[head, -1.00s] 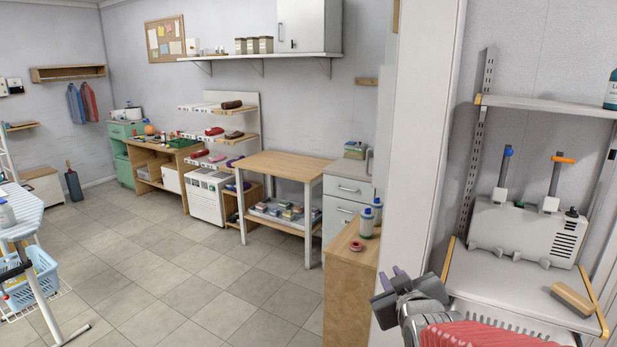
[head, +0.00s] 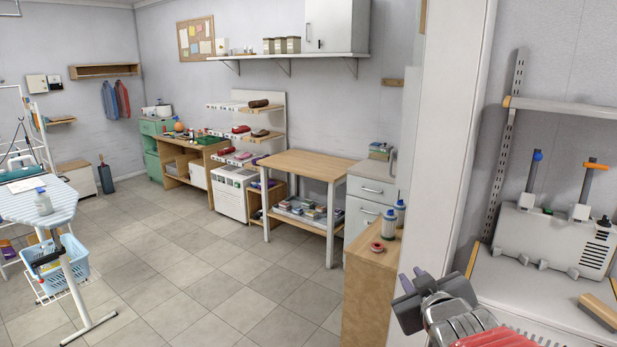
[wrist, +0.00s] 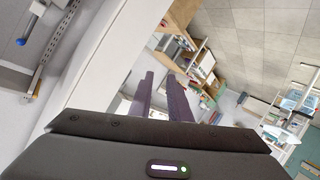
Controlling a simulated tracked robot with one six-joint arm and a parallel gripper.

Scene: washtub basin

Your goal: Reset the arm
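My gripper (head: 411,278) is at the lower right of the head view, at the end of my arm with its red sleeve. It is in front of the white wall edge, to the right of a wooden cabinet. In the wrist view, the two dark fingers of my gripper (wrist: 160,80) stand apart with a gap between them. Nothing is between them, and the gripper touches nothing that I can see.
The wooden cabinet (head: 369,300) carries bottles (head: 389,226) and a red ring (head: 377,247). A grey machine with two levers (head: 553,238) and a brush (head: 600,311) are on a shelf at right. An ironing board (head: 25,208) is at left. The tiled floor (head: 200,280) between is clear.

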